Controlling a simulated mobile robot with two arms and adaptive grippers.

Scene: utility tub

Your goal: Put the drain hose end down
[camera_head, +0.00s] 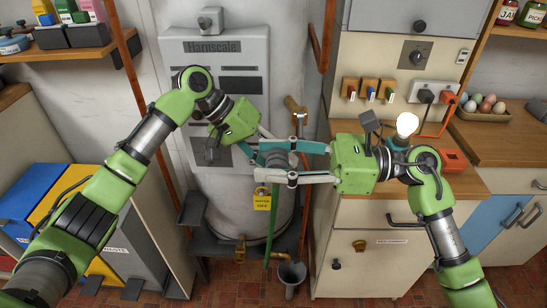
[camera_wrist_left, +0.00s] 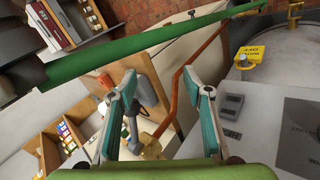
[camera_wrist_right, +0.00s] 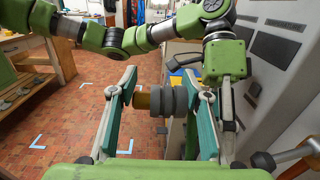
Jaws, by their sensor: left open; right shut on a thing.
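A green drain hose (camera_head: 273,228) hangs in front of the grey boiler. Its upper end, a grey ridged fitting (camera_head: 277,159), sits between the fingers of my right gripper (camera_head: 283,163), which is shut on it. In the right wrist view the fitting (camera_wrist_right: 178,101) and a brass collar (camera_wrist_right: 142,101) show between the fingers. My left gripper (camera_head: 264,146) is open and close to the hose end. In the left wrist view the left fingers (camera_wrist_left: 163,88) are apart with nothing gripped, and the green hose (camera_wrist_left: 150,45) crosses the view. The hose's lower end is unclear.
The grey boiler (camera_head: 226,62) stands behind both grippers, with a yellow tag (camera_head: 262,198) on its front. A grey drain cup (camera_head: 291,272) stands low near brass pipework (camera_head: 241,250). Copper pipes (camera_head: 307,205) run beside the boiler. A cabinet (camera_head: 365,262) is to the right.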

